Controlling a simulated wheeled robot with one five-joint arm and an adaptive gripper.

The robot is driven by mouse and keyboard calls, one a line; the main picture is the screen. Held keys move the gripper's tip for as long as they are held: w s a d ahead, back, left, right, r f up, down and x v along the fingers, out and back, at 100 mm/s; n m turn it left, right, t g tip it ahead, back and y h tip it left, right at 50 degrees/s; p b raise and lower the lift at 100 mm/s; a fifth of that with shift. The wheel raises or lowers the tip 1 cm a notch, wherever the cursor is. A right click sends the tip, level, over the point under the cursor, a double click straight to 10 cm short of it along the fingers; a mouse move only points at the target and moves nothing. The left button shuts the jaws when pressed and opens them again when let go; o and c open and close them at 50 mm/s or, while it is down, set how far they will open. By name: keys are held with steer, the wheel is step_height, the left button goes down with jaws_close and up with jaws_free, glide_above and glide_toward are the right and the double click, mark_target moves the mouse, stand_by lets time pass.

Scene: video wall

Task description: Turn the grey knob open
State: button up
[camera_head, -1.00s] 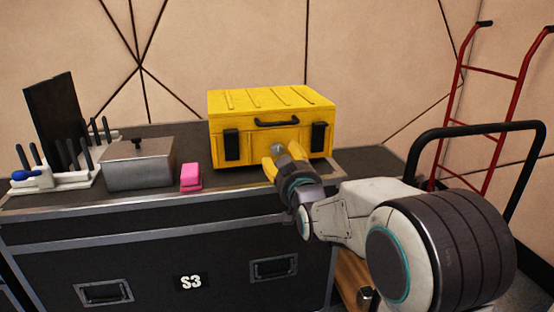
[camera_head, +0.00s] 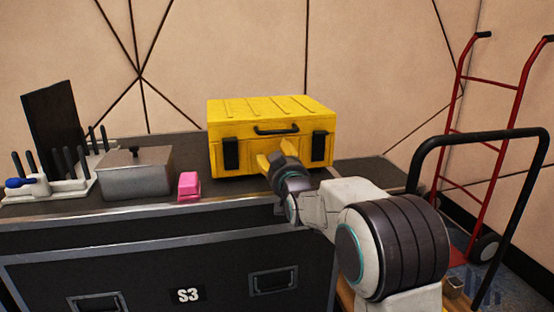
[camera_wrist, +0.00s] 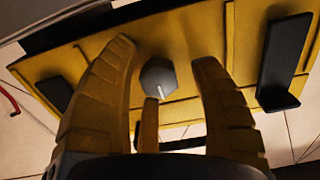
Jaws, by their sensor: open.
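The yellow case (camera_head: 224,118) stands on the black flight case, its front facing me. In the wrist view, the grey knob (camera_wrist: 158,76) sits on the yellow front panel (camera_wrist: 190,35). It is rounded, with a pale pointer line slanting down and slightly right in that picture. My gripper (camera_wrist: 165,60) is open, with yellow fingers on either side of the knob and a third below it. I cannot tell whether any finger touches it. In the head view my gripper (camera_head: 269,161) is at the case front and hides the knob.
Two black latches (camera_head: 231,153) flank the front and a black handle (camera_head: 276,130) is above. A pink block (camera_head: 189,186), metal box (camera_head: 136,178) and tool rack (camera_head: 60,184) stand left on the flight case (camera_head: 220,235). A red hand truck (camera_head: 486,143) is right.

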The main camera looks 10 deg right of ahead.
steer(key=shift+w, duration=0.15)
steer(key=shift+r, duration=0.15)
jaws_close()
stand_by(0.5)
